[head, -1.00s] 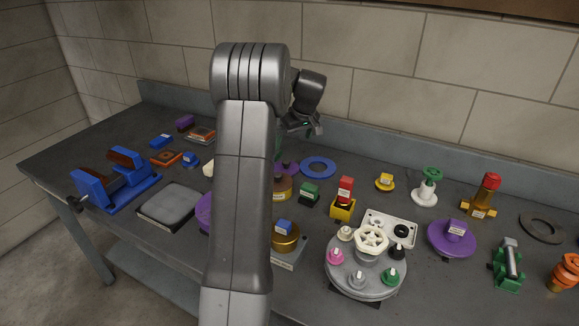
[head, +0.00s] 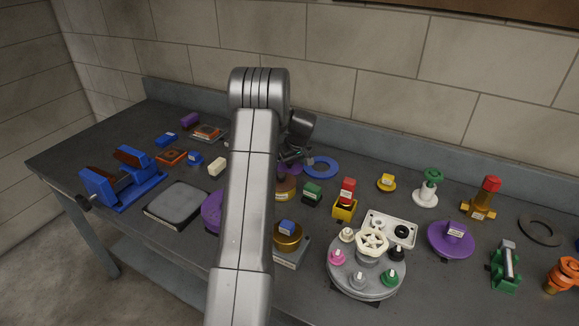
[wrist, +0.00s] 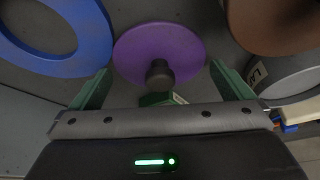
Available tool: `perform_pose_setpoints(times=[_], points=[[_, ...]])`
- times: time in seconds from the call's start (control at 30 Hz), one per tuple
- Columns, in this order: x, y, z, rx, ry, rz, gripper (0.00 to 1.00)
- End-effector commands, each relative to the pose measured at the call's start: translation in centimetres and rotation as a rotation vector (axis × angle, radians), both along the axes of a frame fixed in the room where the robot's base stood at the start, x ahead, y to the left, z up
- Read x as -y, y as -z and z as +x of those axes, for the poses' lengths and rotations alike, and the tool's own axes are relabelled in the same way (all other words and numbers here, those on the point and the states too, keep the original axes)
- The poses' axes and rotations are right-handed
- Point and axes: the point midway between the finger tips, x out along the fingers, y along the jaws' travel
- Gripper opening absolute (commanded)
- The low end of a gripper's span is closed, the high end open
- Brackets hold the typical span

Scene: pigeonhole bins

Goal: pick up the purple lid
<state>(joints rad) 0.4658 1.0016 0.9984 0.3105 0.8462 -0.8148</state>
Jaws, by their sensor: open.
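The purple lid (wrist: 155,40) is a flat round disc with a dark round knob (wrist: 160,73). In the wrist view it lies ahead of my gripper (wrist: 160,72), with the knob between the two green fingers. The fingers are open and apart from the knob on both sides. A small green piece with a white label (wrist: 160,99) shows just below the knob, partly hidden by the gripper body. In the head view a bit of the purple lid (head: 294,168) shows at my gripper (head: 291,156), mostly hidden by my arm.
A blue ring (head: 321,167) lies close beside the lid; a brown round piece (wrist: 278,22) is on the other side in the wrist view. Other purple discs lie left (head: 211,211) and right (head: 447,248). A green block (head: 312,194) and a knobbed turntable (head: 345,285) stand nearby.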

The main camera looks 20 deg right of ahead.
Motion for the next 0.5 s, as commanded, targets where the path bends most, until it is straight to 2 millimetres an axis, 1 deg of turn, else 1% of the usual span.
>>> perform_pose_setpoints(times=[0.2, 0.27, 0.3, 0.43, 0.5], points=[[0.00, 0.08, 0.04, 0.001, 0.000, 0.000, 1.00], [0.00, 0.07, 0.04, 0.001, 0.000, 0.000, 0.88], [0.00, 0.07, 0.04, 0.001, 0.000, 0.000, 0.80], [0.00, 0.05, 0.03, 0.001, 0.000, 0.000, 0.55], [0.01, 0.04, 0.03, 0.001, 0.000, 0.000, 0.55]])
